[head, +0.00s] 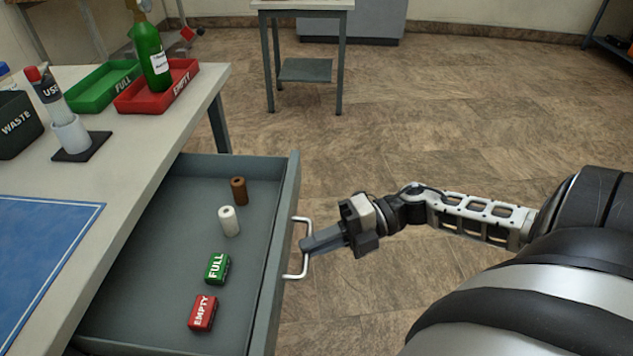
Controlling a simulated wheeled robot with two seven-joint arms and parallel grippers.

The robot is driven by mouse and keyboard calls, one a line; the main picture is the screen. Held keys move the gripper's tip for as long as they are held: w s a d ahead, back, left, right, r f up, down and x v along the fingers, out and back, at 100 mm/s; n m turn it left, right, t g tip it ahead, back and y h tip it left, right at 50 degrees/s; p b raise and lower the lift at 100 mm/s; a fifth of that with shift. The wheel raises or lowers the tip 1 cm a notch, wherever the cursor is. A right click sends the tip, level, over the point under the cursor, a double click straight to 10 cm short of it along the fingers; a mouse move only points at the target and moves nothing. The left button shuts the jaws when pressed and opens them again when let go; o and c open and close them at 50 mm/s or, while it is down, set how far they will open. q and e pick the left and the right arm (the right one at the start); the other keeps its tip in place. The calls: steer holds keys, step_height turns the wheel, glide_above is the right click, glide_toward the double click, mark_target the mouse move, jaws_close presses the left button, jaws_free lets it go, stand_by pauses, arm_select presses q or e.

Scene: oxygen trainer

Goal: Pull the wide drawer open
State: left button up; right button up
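The wide grey drawer (262,285) under the table stands pulled well out, and its inside is exposed. Its pale bar handle (289,275) is on the outer face of the front panel. My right gripper (309,243) comes in from the right with its fingers at the middle of the handle. The fingers look closed together on the bar, and they hide part of it. Inside the drawer lie a brown roll (239,190), a white roll (229,221), a green FULL block (217,268) and a red EMPTY block (203,313). My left gripper is out of view.
The table (150,140) carries a blue mat (40,250), a WASTE bin (15,125), a holder (72,140), a green FULL tray (88,95) and a red EMPTY tray (135,101) with a green bottle (150,58).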

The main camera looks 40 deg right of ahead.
steer(key=o, duration=0.4)
steer(key=shift+w+d, duration=0.1)
arm_select(q)
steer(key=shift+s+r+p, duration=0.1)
steer(key=shift+p, duration=0.45)
arm_select(e)
steer(key=v, duration=1.6)
steer(key=shift+r, duration=0.1)
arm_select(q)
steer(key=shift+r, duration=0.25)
